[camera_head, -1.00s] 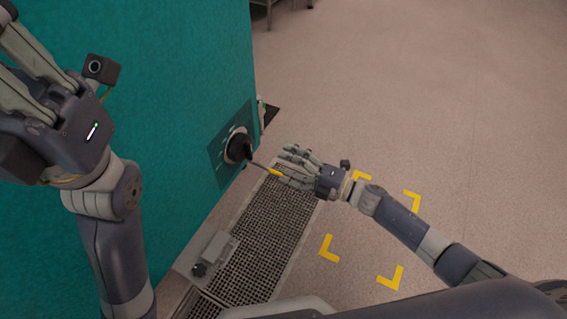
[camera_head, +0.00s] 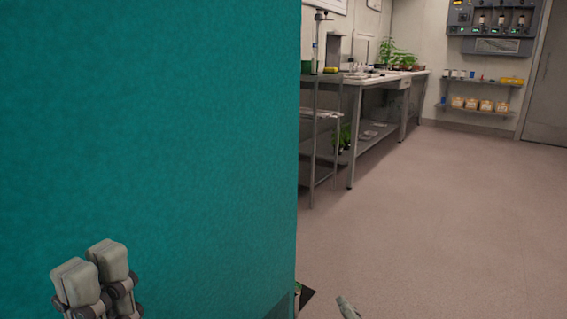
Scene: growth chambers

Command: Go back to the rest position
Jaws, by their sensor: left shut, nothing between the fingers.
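My left gripper (camera_head: 93,273) shows at the lower left, in front of the teal wall. Its two fingertips are close together, shut, with nothing seen between them. The rest of my left arm is outside the picture. A small grey tip (camera_head: 347,307) pokes in at the bottom edge, right of the wall. It may be a fingertip of my right gripper, but too little shows to be sure.
The teal wall (camera_head: 150,130) fills the left half. Beyond it stand a metal rack (camera_head: 312,155) and a long bench (camera_head: 415,73) with plants. A wall shelf (camera_head: 480,81) holds small containers at the back right. The floor (camera_head: 450,220) at right is clear.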

